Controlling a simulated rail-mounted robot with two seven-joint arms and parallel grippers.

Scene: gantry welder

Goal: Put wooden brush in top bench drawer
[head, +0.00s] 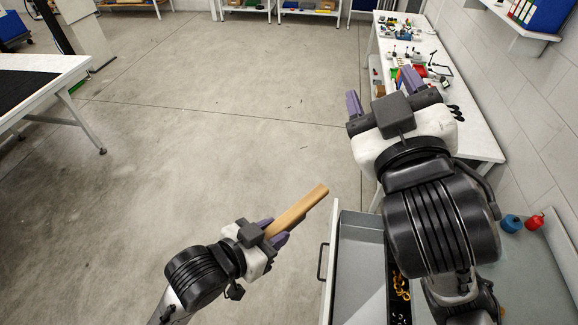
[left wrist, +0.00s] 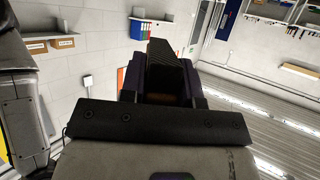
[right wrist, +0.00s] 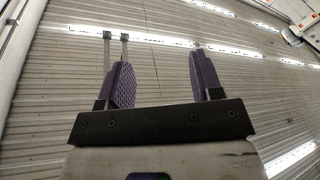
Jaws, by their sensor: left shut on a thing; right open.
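The wooden brush (head: 301,209) is a long light-brown bar, tilted up and to the right. My left gripper (head: 275,233) is shut on its lower end and holds it in the air, left of the open drawer. In the left wrist view a dark ribbed part of the brush (left wrist: 172,58) shows between the fingers. The bench drawer (head: 331,240) is pulled out, with a dark handle (head: 321,262) on its front; its visible grey floor is bare. My right arm hides part of it. My right gripper (head: 382,94) is open and empty, above and beyond the drawer; its spread fingers show in the right wrist view (right wrist: 164,82).
Orange-yellow rings (head: 401,286) lie in a dark section right of the drawer's bare floor. A blue container (head: 511,223) and a red one (head: 534,222) stand on the bench at right. A cluttered white bench (head: 478,140) runs along the wall.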

